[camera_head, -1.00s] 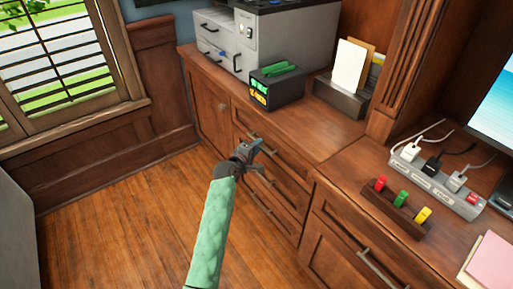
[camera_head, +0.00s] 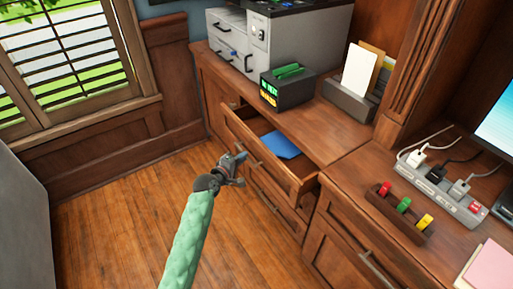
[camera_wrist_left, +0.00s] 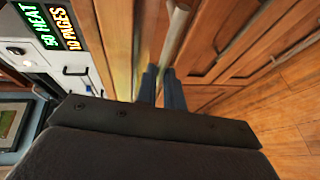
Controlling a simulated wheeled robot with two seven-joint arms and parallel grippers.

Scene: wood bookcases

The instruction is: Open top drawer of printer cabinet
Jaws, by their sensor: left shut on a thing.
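The printer cabinet (camera_head: 219,88) is brown wood with stacked drawers. Its top drawer (camera_head: 291,181) stands pulled out, showing its inside with a flat blue item (camera_head: 281,145) lying in it. My left gripper (camera_head: 241,158) is at the front of this drawer, at its bar handle. In the left wrist view the two dark fingers (camera_wrist_left: 161,84) are closed on the pale metal handle (camera_wrist_left: 175,35). The exact contact is partly hidden in the head view. My right gripper is not in view.
A grey printer (camera_head: 285,40) and a black box with a lit display (camera_head: 287,88) stand on the cabinet top. A paper holder (camera_head: 350,100), a power strip (camera_head: 440,190) and a block with coloured pieces (camera_head: 401,212) are to the right. The wood floor (camera_head: 110,220) is clear.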

